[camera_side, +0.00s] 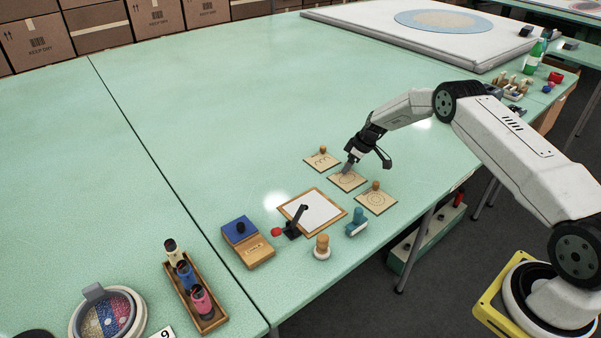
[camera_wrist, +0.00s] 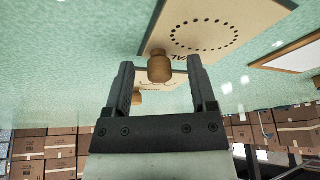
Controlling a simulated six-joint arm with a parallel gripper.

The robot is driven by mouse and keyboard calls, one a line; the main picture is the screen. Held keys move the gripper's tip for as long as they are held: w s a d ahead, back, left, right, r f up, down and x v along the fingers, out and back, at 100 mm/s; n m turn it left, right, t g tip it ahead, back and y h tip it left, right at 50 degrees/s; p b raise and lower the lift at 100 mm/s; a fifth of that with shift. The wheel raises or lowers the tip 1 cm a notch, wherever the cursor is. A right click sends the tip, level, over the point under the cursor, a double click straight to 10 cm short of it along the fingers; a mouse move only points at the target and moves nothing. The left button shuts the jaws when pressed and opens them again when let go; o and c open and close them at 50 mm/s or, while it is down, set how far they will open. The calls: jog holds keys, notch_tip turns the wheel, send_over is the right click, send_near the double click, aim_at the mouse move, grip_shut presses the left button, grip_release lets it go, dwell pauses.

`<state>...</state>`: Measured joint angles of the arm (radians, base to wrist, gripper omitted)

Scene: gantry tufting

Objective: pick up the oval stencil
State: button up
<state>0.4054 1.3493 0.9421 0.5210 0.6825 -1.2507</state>
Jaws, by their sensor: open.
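The oval stencil is a thin tan card (camera_wrist: 215,52) with a ring of black dots and lettering ending in "VAL" in the wrist view. Its wooden knob (camera_wrist: 160,68) shows between the two fingers of my gripper (camera_wrist: 161,72), with gaps on both sides. In the side view the oval stencil (camera_side: 345,183) lies flat on the green table, the middle one of three. My gripper (camera_side: 367,163) is open, low over its back edge, and a finger hides its knob there.
A stencil with a wavy mark (camera_side: 318,163) lies behind left, and one with a round pattern (camera_side: 377,203) lies front right, both close by with upright knobs. A framed white pad (camera_side: 316,210), stamps (camera_side: 356,222) and a blue ink pad box (camera_side: 246,240) stand nearer the front. The table behind is clear.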

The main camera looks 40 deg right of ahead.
aim_at(357, 180)
dwell(0.3)
grip_shut()
jog(key=shift+r, duration=0.15)
jog(key=shift+r, duration=1.25)
jog(key=shift+s+r, duration=0.1)
jog(key=shift+r, duration=0.25)
jog(key=s+a+r, duration=0.3)
jog(key=s+r, duration=0.6)
jog(key=s, duration=0.4)
jog(key=shift+s+a+r, duration=0.15)
jog(key=shift+a+r, duration=0.15)
jog(key=shift+a, duration=0.05)
